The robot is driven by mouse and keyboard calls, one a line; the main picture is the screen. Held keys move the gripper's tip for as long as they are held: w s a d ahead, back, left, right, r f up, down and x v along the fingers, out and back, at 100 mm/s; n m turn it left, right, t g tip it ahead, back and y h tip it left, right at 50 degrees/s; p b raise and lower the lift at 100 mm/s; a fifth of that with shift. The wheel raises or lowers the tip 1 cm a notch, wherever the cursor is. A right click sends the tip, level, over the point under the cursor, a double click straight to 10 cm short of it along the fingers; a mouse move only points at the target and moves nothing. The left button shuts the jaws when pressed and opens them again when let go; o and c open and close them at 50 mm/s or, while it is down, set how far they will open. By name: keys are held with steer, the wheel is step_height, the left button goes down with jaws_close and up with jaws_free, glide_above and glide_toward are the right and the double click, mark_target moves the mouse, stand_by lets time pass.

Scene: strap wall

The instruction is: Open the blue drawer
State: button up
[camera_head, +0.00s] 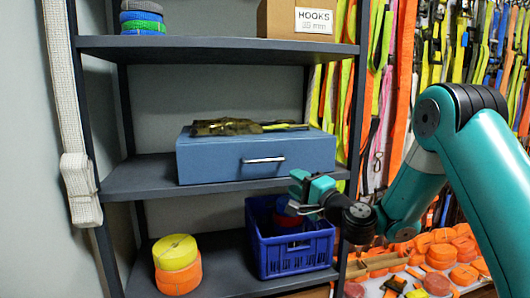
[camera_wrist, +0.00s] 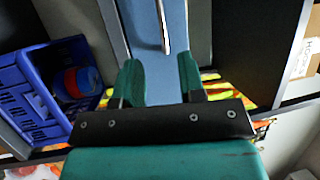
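The blue drawer (camera_head: 215,162) is a box unit on the middle shelf, and its front looks flush and closed. A silver bar handle (camera_head: 263,160) runs across the front, level in the head view. In the wrist view the drawer front (camera_wrist: 147,25) is turned on its side and the handle (camera_wrist: 163,28) runs upright ahead of the fingers. My gripper (camera_head: 297,192) is to the right of and below the handle in the head view. In the wrist view my gripper (camera_wrist: 160,78) has its fingers apart with nothing between them. The handle lies beyond the fingertips, roughly centred.
A folded camouflage strap (camera_head: 228,127) lies on top of the drawer unit. A blue crate (camera_head: 290,258) holding a red and blue roll stands on the shelf below. Yellow and orange rolls (camera_head: 177,265) sit lower left. The shelf's right post (camera_head: 357,90) is near my arm.

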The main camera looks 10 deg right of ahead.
steer(key=p, duration=0.8)
glide_toward(264, 161)
steer(key=w, duration=0.2)
steer(key=p+x, duration=0.2)
steer(key=p, duration=0.1)
steer(key=p+x, duration=0.2)
steer(key=p, duration=0.2)
steer(key=p+x, duration=0.3)
steer(key=p, duration=0.1)
steer(key=shift+s+a+r, duration=0.2)
steer(key=shift+s+a, duration=0.05)
steer(key=shift+a, duration=0.1)
steer(key=shift+p+x, duration=0.3)
steer(key=shift+x, duration=0.6)
steer(key=shift+f, duration=0.2)
jaws_close()
steer(key=shift+d, duration=0.15)
